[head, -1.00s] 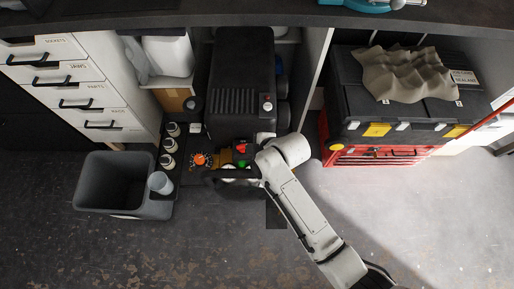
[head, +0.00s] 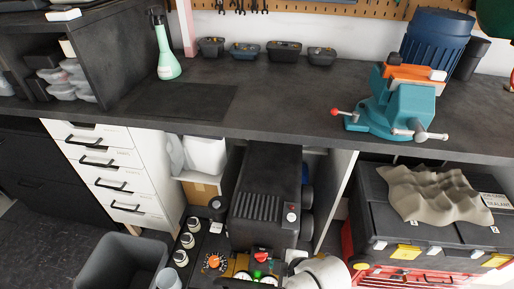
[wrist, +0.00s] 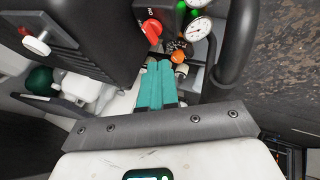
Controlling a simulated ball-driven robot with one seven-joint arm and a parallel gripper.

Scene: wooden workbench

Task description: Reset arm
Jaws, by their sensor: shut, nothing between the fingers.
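My gripper (wrist: 159,66) shows in the wrist view as two teal fingers lying side by side, shut and empty. Beyond the fingertips is the compressor's panel, with a red switch (wrist: 152,27), an orange knob (wrist: 178,57) and round gauges (wrist: 199,26). I cannot tell the exact gap between the fingertips and the panel. In the head view only a white part of my arm (head: 322,273) shows at the bottom edge, in front of the black compressor (head: 265,195). The gripper itself is out of sight there.
The workbench top (head: 285,98) holds a teal vise (head: 395,108), a spray bottle (head: 165,50) and small bins (head: 284,50). Below stand white drawers (head: 105,180), a grey bin (head: 115,265) and a toolbox (head: 385,225) with a crumpled cloth (head: 435,192). The bench's middle is mostly clear.

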